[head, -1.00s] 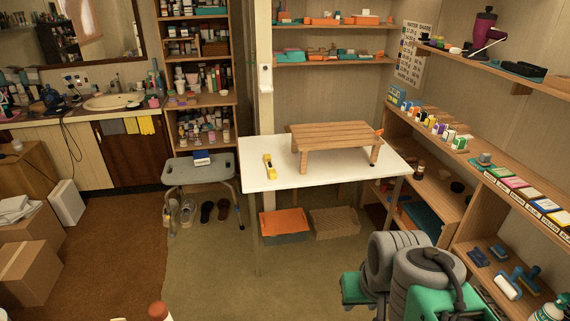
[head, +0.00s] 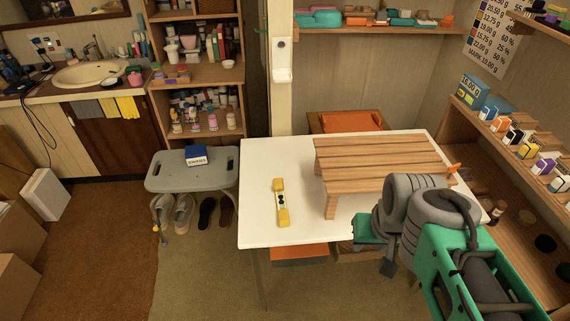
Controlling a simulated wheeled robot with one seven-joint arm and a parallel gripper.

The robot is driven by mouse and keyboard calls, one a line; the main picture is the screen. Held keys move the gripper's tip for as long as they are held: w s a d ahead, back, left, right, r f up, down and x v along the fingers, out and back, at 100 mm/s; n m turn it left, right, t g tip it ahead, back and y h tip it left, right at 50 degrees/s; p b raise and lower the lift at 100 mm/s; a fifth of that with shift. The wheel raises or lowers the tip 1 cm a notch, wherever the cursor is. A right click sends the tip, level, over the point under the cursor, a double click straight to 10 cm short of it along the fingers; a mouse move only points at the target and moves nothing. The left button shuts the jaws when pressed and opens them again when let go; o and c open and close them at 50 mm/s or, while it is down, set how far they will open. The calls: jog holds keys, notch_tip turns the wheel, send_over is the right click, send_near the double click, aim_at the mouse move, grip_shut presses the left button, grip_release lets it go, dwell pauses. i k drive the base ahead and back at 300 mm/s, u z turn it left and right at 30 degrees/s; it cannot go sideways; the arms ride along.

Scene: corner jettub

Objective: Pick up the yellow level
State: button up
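The yellow level (head: 282,203) lies on the left part of a white table (head: 284,236), long side running away from me. It is a short yellow bar with a pale middle and dark spots. My arm shows at the lower right in grey and green, over the table's right front corner. A dark end piece hangs below its green part, but I cannot make out gripper fingers. The arm is to the right of the level and well apart from it.
A slatted wooden stand (head: 380,160) is on the table, right of the level. A grey stool (head: 170,183) with a blue-and-white box (head: 196,155) stands left of the table. Shelves (head: 520,190) line the right wall. Floor (head: 205,275) in front of the table's left side is clear.

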aim_at(283, 211)
jog(key=i, duration=0.8)
jog(key=u, duration=3)
jog(key=i, duration=0.5)
jog(key=z, duration=0.1)
